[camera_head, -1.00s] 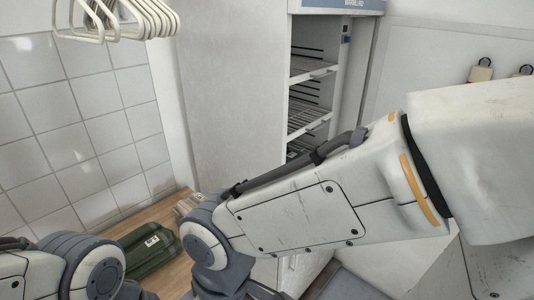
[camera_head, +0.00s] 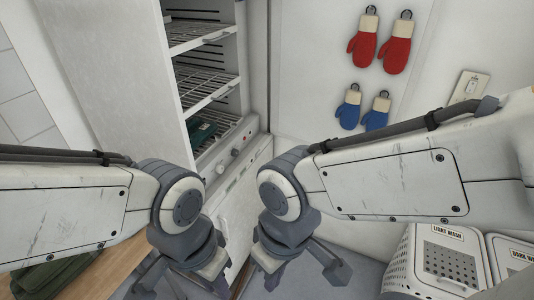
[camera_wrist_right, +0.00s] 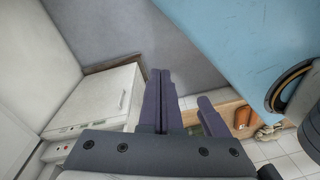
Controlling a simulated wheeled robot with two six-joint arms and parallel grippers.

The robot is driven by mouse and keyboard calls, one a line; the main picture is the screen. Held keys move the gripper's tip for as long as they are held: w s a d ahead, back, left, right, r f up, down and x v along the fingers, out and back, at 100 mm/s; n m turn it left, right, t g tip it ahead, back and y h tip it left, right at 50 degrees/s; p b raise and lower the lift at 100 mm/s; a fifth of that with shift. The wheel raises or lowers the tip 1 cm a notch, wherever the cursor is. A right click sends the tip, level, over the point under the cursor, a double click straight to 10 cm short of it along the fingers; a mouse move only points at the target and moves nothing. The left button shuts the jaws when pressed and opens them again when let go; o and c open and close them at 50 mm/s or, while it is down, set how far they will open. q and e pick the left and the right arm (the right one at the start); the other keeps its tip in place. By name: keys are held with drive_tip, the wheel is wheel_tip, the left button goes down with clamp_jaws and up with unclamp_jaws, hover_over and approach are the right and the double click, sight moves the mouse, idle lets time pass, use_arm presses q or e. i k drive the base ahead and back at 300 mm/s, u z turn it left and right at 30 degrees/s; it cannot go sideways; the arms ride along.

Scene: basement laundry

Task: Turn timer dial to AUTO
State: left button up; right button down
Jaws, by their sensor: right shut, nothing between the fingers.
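The open drying cabinet (camera_head: 150,60) stands at the left in the head view. A control panel (camera_head: 228,158) with small round knobs runs below its wire shelves. One pale knob (camera_head: 235,152) shows on the panel, but its marks are too small to read. My right gripper (camera_head: 300,275) hangs low, right of and below the panel, apart from it. In the right wrist view its fingers (camera_wrist_right: 158,98) are together and empty. My left gripper (camera_head: 180,285) is at the bottom, below the panel, its fingertips partly cut off or hidden.
Red mittens (camera_head: 380,40) and blue mittens (camera_head: 362,108) hang on the back wall, with a wall switch (camera_head: 469,88) to the right. White laundry baskets (camera_head: 440,265) stand at the lower right. A wooden top (camera_head: 100,270) with green fabric (camera_head: 50,275) is at the lower left.

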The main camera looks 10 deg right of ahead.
sight(235, 152)
drive_tip(key=z, duration=0.25)
drive_tip(key=i, duration=1)
drive_tip(key=u, duration=0.3)
